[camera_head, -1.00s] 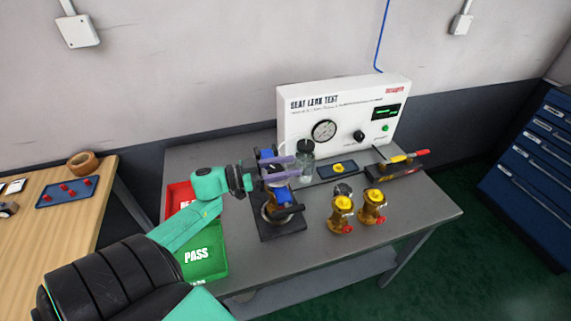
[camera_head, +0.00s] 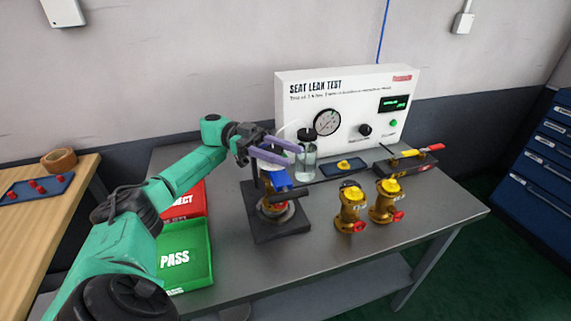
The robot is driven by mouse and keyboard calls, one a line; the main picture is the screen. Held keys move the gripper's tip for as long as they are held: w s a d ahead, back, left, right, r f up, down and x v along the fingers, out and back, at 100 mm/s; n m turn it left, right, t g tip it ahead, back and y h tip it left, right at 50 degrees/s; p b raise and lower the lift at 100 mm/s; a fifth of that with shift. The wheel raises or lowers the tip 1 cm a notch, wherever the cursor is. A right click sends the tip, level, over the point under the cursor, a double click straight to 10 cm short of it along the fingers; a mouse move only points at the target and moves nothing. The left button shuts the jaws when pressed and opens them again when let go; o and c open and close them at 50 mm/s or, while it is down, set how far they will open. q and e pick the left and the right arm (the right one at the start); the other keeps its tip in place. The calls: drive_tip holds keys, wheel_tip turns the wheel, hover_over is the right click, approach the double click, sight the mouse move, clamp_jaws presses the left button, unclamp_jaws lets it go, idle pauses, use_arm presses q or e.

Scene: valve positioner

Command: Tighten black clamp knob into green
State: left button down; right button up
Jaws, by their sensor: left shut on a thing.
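The clamp stand has a dark base plate (camera_head: 292,228) and a blue top part (camera_head: 277,181). A brass valve body (camera_head: 275,206) sits in it. My left gripper (camera_head: 290,155), with purple fingers, is at the top of the stand, shut on what appears to be the black clamp knob, which the fingers largely hide. A green indicator (camera_head: 393,123) is lit on the white seat leak test panel (camera_head: 345,82). My right gripper is not in view.
A lidded glass jar (camera_head: 306,160) stands just right of the fingers. Two brass valves (camera_head: 352,205) stand to the right. A red reject tray (camera_head: 184,202) and green pass tray (camera_head: 185,280) lie left. The table front is clear.

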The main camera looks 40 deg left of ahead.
use_arm(q)
drive_tip(key=shift+s+f+m+g, duration=0.1)
drive_tip(key=shift+m+g, duration=0.3)
drive_tip(key=shift+g, duration=0.3)
drive_tip(key=shift+c, duration=1.4)
unclamp_jaws()
